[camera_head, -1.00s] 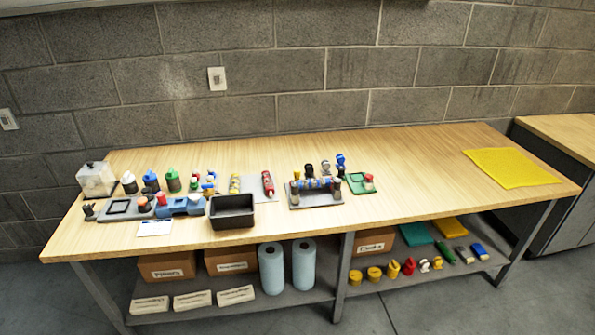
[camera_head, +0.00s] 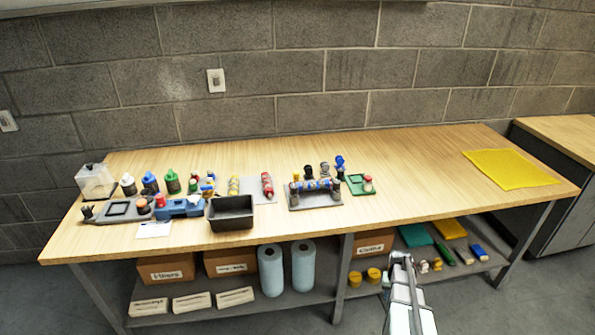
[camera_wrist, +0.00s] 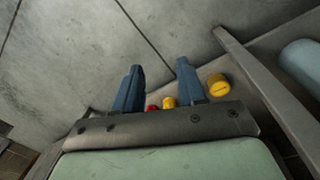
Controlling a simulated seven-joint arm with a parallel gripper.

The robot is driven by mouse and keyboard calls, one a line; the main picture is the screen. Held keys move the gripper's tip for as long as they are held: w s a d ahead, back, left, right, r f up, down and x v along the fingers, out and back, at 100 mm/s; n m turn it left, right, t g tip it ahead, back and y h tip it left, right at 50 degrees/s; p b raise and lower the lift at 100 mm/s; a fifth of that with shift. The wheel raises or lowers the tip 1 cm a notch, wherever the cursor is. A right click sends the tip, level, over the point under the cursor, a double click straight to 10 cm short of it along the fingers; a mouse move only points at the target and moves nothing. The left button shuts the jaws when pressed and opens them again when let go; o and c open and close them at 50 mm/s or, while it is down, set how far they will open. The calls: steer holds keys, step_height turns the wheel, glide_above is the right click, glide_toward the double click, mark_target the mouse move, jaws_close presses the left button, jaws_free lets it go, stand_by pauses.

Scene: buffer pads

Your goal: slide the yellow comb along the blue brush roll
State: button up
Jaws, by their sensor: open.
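The blue brush roll (camera_head: 314,185) lies across a grey stand (camera_head: 316,200) near the middle of the bench. A small yellow part (camera_head: 295,178) stands at the roll's left end; it is too small to tell whether it is the comb. My gripper (camera_head: 396,258) is low in front of the bench, in front of the lower shelf and well below the roll. In the wrist view my gripper (camera_wrist: 160,85) has its two blue fingers apart with nothing held between them. The roll does not show in the wrist view.
A black bin (camera_head: 231,213) stands left of the stand, and a green tray (camera_head: 360,184) is close on its right. A yellow cloth (camera_head: 510,168) lies at the bench's right end. The bench between tray and cloth is clear. Yellow pieces (camera_wrist: 218,85) sit on the lower shelf.

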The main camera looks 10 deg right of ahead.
steer(key=w+d+r+m+t+h, duration=0.1)
steer(key=w+d+r, duration=0.1)
steer(key=d+r, duration=0.65)
steer(key=w+d+r+m+t+h, duration=0.1)
steer(key=w+d+r, duration=0.3)
steer(key=d, duration=0.7)
steer(key=w+d+r+m+t+h, duration=0.1)
steer(key=d+r, duration=0.6)
steer(key=d, duration=0.3)
steer(key=w+d+r+t, duration=0.1)
steer(key=w+d+r, duration=0.15)
steer(key=r, duration=0.65)
steer(key=w+d+r, duration=0.2)
steer(key=w+r, duration=0.2)
steer(key=r, duration=0.6)
step_height(320, 180, up, 9)
steer(key=n+y, duration=0.7)
steer(key=n, duration=1)
glide_above(296, 171)
steer(key=s+d, duration=0.4)
steer(key=x, duration=1.3)
steer(key=shift+s+f, duration=0.15)
steer(key=shift+s, duration=0.2)
